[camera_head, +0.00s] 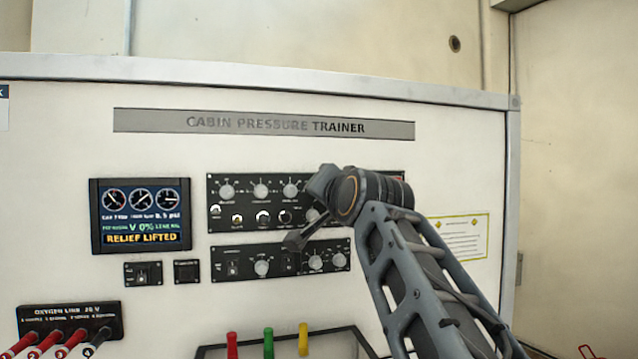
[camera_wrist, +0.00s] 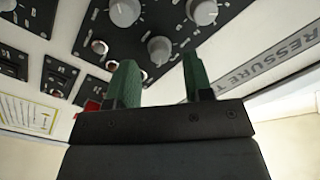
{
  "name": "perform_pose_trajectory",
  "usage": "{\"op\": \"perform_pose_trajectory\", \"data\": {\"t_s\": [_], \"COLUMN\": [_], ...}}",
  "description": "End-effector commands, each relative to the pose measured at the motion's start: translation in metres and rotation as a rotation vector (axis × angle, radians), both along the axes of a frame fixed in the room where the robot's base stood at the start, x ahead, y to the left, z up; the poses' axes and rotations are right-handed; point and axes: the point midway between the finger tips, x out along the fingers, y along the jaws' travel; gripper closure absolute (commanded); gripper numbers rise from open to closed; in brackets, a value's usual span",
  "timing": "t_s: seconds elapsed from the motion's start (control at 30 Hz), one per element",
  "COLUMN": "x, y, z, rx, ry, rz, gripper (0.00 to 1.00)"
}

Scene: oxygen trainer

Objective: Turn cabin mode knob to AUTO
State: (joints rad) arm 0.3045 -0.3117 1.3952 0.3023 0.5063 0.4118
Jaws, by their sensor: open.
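The panel labels are too small to read, so I cannot tell which knob is the cabin mode knob. The upper black panel (camera_head: 245,203) carries a row of grey knobs, such as this knob (camera_head: 228,191), with smaller round fittings below. The lower black panel (camera_head: 246,253) has a grey knob (camera_head: 262,267) and more knobs at its right. My gripper (camera_head: 293,243) is in front of the panels and hides part of them. In the wrist view my gripper (camera_wrist: 160,62) is open, with green finger pads apart and nothing between them. A grey knob (camera_wrist: 160,49) shows just beyond the fingertips.
A display (camera_head: 140,216) at the left reads "RELIEF LIFTED". Below it are two small switch boxes (camera_head: 143,273). An oxygen line block (camera_head: 68,321) with red plugs is at lower left. Coloured levers (camera_head: 268,342) stand at the bottom. A yellow-bordered notice (camera_head: 458,238) is at right.

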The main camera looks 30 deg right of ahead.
Motion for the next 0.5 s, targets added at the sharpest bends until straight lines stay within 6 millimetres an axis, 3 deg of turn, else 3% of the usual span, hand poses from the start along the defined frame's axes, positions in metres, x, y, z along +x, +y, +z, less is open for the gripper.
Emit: {"op": "perform_pose_trajectory", "data": {"t_s": [0.2,0.5], "x": [0.015,0.018], "y": [-0.003,-0.003], "z": [0.001,0.0], "rx": [-0.001,-0.001], "ry": [0.001,-0.001], "rz": [-0.001,-0.001], "gripper": [0.53,0.53]}}
